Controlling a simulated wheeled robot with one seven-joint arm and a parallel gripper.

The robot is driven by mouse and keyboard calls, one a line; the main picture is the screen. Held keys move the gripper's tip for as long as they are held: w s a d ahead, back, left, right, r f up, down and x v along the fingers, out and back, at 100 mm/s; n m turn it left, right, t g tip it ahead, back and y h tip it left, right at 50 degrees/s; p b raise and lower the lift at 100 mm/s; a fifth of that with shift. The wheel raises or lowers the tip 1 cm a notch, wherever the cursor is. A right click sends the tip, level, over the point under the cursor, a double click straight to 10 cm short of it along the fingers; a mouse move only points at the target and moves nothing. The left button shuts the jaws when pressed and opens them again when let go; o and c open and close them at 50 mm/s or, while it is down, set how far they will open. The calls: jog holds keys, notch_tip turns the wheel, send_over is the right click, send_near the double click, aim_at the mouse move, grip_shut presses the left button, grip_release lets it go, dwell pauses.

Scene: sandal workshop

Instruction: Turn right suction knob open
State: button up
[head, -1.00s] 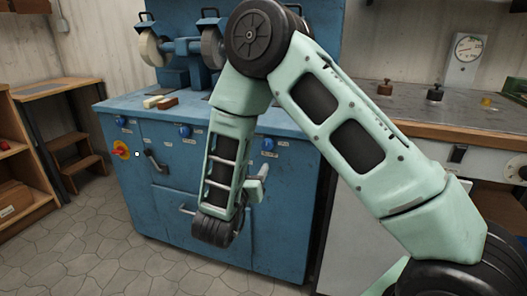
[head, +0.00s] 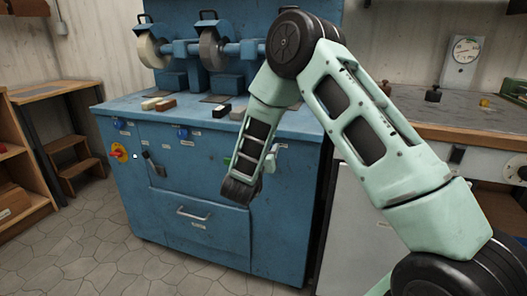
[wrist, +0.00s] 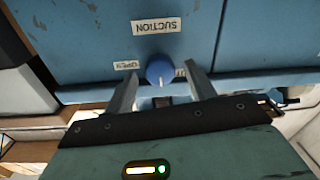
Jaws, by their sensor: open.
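The blue suction knob (wrist: 160,72) is on the front of the blue cabinet, below an upside-down "SUCTION" label (wrist: 156,26) in the wrist view. An "OPEN" label (wrist: 126,65) is left of the knob; another label right of it is partly hidden by a finger. My gripper (wrist: 161,84) is open, with one finger on each side of the knob and a visible gap to both. I cannot tell the knob's exact turn. In the head view my arm hides this knob, while two other blue knobs, left (head: 120,124) and middle (head: 183,133), show on the cabinet.
The blue cabinet (head: 200,240) carries grinding wheels (head: 212,50) and small blocks (head: 166,104) on top. A red-yellow switch (head: 118,152), a dark lever (head: 152,167) and a drawer handle (head: 193,214) are on its front. A workbench (head: 420,122) stands at right.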

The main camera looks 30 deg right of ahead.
jog(key=c, duration=1)
jog(key=shift+o, duration=0.2)
jog(key=shift+m, duration=0.3)
jog(key=m+b, duration=0.5)
jog(key=m, duration=0.1)
jog(key=m+b, duration=0.5)
jog(key=b, duration=0.1)
jog(key=m+b, duration=0.6)
jog(key=shift+a+f+m+h, duration=0.1)
jog(key=shift+f+m+h, duration=0.15)
jog(key=shift+m+h, duration=0.05)
jog(key=shift+b, duration=0.4)
